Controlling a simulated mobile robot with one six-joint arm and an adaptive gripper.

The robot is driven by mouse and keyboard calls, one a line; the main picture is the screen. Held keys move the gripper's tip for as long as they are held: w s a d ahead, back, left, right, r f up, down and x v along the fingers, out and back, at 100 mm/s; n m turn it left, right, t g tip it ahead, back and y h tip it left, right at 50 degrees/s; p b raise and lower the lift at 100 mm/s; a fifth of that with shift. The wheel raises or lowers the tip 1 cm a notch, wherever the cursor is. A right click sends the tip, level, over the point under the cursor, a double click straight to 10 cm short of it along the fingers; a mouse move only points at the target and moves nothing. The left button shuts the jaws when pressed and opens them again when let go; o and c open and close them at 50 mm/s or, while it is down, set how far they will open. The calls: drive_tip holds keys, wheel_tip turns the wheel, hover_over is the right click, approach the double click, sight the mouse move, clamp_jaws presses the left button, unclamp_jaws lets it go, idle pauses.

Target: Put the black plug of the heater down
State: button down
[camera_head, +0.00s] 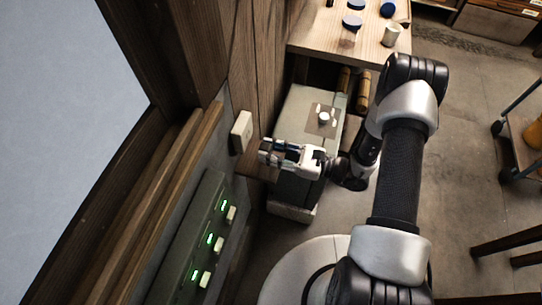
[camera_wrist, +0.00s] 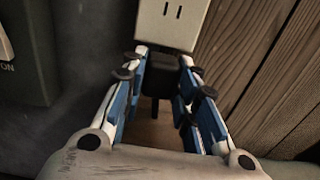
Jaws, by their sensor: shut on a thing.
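My gripper (camera_head: 268,153) is beside the wall, below a cream socket (camera_head: 241,132). In the wrist view my gripper (camera_wrist: 160,76) is shut on the black plug (camera_wrist: 161,77), which sits between the blue-padded fingertips. A dark cord end hangs down from the plug. The socket (camera_wrist: 173,24) is just beyond the fingertips, and its two slots show empty. The plug looks apart from those slots. In the head view the plug is too small to make out between the fingers.
A small brown wooden ledge (camera_head: 257,173) juts from the wall below my gripper. A dark panel (camera_head: 190,240) with green lights and switches is nearer on the wall. A wooden table (camera_head: 330,40) stands behind.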

drive_tip(key=shift+f, duration=1.25)
drive_tip(key=shift+f+b, duration=0.65)
drive_tip(key=shift+b, duration=0.15)
drive_tip(key=c, duration=1.3)
unclamp_jaws()
drive_tip(key=shift+c, duration=0.2)
drive_tip(key=shift+o, duration=0.5)
drive_tip(key=shift+f, duration=0.1)
drive_tip(key=shift+s, duration=0.15)
